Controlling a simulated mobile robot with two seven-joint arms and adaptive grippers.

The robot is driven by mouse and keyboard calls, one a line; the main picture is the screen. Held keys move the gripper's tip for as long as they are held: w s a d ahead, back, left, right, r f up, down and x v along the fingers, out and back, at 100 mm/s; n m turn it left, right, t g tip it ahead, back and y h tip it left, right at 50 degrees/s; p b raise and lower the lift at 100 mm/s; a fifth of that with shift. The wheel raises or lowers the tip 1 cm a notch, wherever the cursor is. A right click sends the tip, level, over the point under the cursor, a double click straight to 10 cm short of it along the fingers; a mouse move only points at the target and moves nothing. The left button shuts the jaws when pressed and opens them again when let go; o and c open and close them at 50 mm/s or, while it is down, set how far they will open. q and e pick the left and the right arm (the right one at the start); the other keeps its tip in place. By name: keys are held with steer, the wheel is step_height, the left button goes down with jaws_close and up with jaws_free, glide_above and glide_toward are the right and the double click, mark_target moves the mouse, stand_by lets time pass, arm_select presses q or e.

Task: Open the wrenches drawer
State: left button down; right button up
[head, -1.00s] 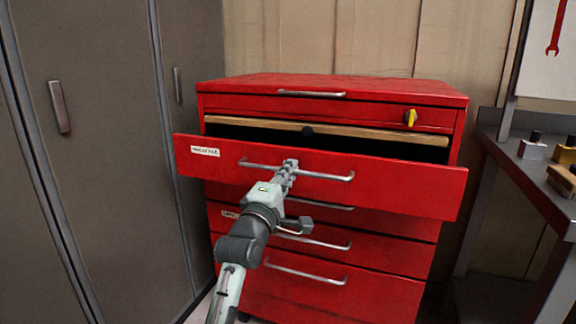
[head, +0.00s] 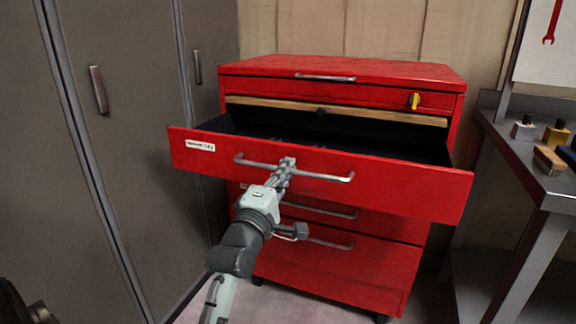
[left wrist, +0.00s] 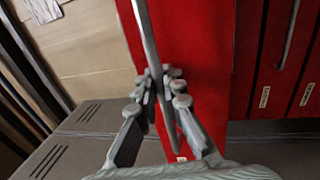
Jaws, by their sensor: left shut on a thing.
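The wrenches drawer (head: 400,190) is the labelled upper drawer of the red cabinet (head: 340,265) in the head view. It stands well out from the cabinet, and its dark inside shows behind the front. Its label (head: 200,146) is blurred. My left gripper (head: 286,166) is shut on the drawer's bar handle (head: 325,178), near the handle's middle. In the left wrist view the fingers (left wrist: 162,95) close around the handle bar (left wrist: 150,45) against the red front. The drawer's contents are mostly hidden by its front. My right gripper is not in view.
Grey lockers (head: 125,150) stand close on the left. A grey workbench (head: 545,185) with small bottles and a brush is on the right. More closed drawers lie below the open one. Some floor (head: 260,305) shows in front of the cabinet.

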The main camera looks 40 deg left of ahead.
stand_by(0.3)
arm_select(q)
steer(key=c, duration=1.9)
jaws_free()
steer(key=shift+s, duration=0.1)
steer(key=v, duration=0.8)
